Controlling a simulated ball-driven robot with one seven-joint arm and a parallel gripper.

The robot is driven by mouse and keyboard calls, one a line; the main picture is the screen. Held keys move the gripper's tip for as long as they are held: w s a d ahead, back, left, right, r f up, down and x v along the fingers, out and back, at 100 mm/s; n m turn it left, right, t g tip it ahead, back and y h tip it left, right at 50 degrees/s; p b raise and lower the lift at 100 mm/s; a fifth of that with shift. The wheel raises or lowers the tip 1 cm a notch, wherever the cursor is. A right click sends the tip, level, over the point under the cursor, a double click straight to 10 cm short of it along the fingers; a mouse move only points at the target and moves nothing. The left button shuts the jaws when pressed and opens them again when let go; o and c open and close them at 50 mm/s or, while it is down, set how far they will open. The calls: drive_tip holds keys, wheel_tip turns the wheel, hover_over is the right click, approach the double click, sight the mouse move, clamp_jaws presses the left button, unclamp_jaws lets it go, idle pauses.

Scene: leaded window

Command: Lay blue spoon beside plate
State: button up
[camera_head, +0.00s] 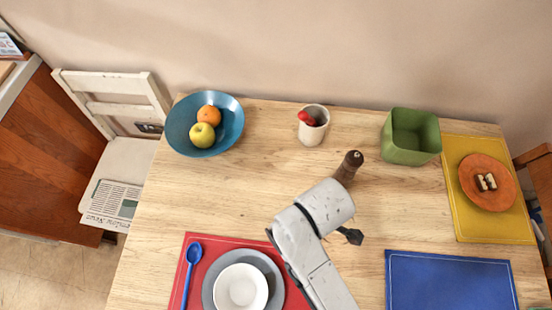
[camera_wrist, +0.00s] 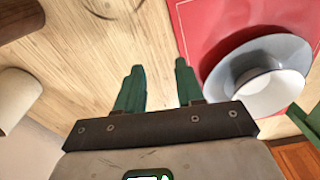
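The blue spoon (camera_head: 190,270) lies on the red placemat (camera_head: 225,242), left of the grey plate (camera_head: 273,275), with its bowl toward the back of the table. A white bowl (camera_head: 240,288) sits on the plate. The plate (camera_wrist: 222,80) and bowl (camera_wrist: 268,94) also show in the wrist view, on the right, but the spoon does not. My gripper (camera_wrist: 158,80) is open, its two green fingers apart with only bare table seen between them. It is beside the red placemat (camera_wrist: 200,32) and holds nothing. In the head view my arm hides most of the gripper.
A blue bowl with fruit (camera_head: 230,125), a cup with a red item (camera_head: 313,133), a dark pepper mill (camera_head: 349,166) and a green bin (camera_head: 410,153) stand along the back. Yellow (camera_head: 463,220) and blue (camera_head: 450,283) placemats are at right. The left-centre table is clear.

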drive_tip(key=s+d+m, duration=0.4)
drive_tip(key=d+m, duration=0.4)
drive_tip(key=d, duration=0.2)
drive_tip(key=s+d+r+m+h, duration=0.1)
drive_tip(key=s+d+m, duration=0.4)
drive_tip(key=d+m, duration=0.3)
drive_tip(key=d, duration=0.3)
drive_tip(key=shift+t, duration=0.4)
